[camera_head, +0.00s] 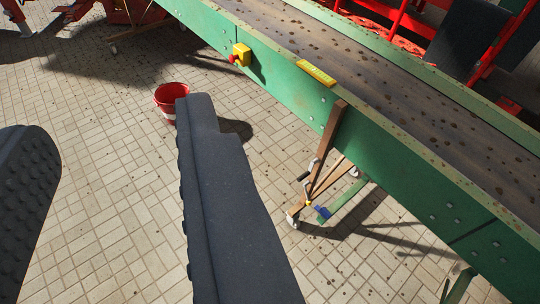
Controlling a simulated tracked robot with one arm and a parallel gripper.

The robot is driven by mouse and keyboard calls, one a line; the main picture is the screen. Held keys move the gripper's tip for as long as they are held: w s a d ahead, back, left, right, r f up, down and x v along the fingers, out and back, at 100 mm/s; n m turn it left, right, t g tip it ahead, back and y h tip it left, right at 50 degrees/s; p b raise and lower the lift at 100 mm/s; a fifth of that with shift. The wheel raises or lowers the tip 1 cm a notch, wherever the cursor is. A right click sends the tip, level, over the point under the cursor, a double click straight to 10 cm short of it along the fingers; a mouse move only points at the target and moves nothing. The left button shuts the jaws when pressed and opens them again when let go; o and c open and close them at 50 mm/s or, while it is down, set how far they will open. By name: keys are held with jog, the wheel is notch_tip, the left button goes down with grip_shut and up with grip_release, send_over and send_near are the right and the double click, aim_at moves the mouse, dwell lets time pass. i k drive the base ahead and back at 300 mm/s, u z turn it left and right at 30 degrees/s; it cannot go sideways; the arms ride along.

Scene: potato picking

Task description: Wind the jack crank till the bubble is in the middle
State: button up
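My gripper (112,118) is open and empty, its two dark fingers wide apart in the left half of the view, above the paved floor. A small crank with a dark handle (304,175) appears to sit low on the brown jack leg (329,142), to the right of my right finger and apart from it. A yellow level (316,74) lies along the top edge of the green conveyor side. Its bubble is too small to make out.
The green conveyor (395,155) runs from upper left to lower right. A yellow switch box (241,54) with a red button sticks out of its side. A red bucket (170,97) stands behind my right finger. A wheel (293,220) stands at the leg's foot. Open paving lies left.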

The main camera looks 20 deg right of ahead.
aim_at(316, 160)
jog(key=z, duration=0.1)
jog(key=i, duration=1.05)
jog(key=z, duration=0.4)
